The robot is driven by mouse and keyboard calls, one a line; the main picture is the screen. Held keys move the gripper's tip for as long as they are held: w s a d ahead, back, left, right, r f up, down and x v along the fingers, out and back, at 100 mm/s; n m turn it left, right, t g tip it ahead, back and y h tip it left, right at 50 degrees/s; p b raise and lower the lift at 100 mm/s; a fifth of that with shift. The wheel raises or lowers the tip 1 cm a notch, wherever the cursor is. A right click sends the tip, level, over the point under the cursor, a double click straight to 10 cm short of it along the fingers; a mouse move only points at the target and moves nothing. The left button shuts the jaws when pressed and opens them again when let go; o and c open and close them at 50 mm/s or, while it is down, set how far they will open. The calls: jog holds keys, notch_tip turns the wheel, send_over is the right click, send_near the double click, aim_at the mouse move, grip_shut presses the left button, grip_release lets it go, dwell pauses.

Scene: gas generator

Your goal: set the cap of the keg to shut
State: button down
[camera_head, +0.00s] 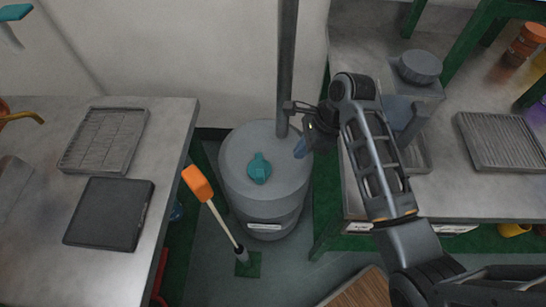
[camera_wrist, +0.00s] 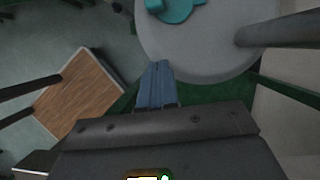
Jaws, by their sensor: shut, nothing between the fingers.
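The keg (camera_head: 238,190) is a grey drum standing on the floor between two benches. Its teal cap (camera_head: 259,169) sits on the top face, left of my gripper. In the wrist view the keg (camera_wrist: 190,52) is at the top, with the cap (camera_wrist: 176,8) cut off by the upper edge. My gripper (camera_head: 301,148) is above the right side of the keg, apart from the cap. In the wrist view my gripper's blue fingers (camera_wrist: 156,78) are together with nothing between them. Whether the cap is open or shut is hard to tell.
A grey pole (camera_head: 286,70) rises at the keg's back, close to my gripper. An orange-headed stick (camera_head: 215,205) stands at the keg's left front. The left bench (camera_head: 150,220) and right bench (camera_head: 400,205) flank the keg. A wooden board (camera_head: 360,290) lies in front.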

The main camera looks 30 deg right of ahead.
aim_at(261, 174)
jog(key=x, duration=0.9)
jog(key=shift+a+f+b, duration=0.15)
jog(key=shift+f+b, duration=0.1)
jog(key=shift+b, duration=0.15)
jog(key=shift+w+a+r, duration=0.1)
jog(key=shift+w+a, duration=0.25)
jog(key=shift+a, duration=0.15)
jog(key=shift+w+a+r, duration=0.1)
jog(key=shift+w+a, duration=0.25)
jog(key=shift+a, duration=0.2)
jog(key=shift+w+a, duration=0.3)
jog(key=shift+a, duration=0.35)
jog(key=shift+p, duration=0.3)
jog(key=shift+w+a+r+m+p, duration=0.1)
jog(key=shift+a+m+p, duration=0.1)
jog(key=shift+p, duration=0.25)
jog(key=shift+w+a+r+m+p, duration=0.1)
jog(key=shift+a+p, duration=0.15)
jog(key=shift+p, duration=0.15)
jog(key=shift+a+p, duration=0.3)
jog(key=shift+p, duration=0.15)
jog(key=shift+w+a+f+p, duration=0.2)
jog(key=shift+a+f+p, duration=0.05)
jog(key=shift+a+p, duration=0.15)
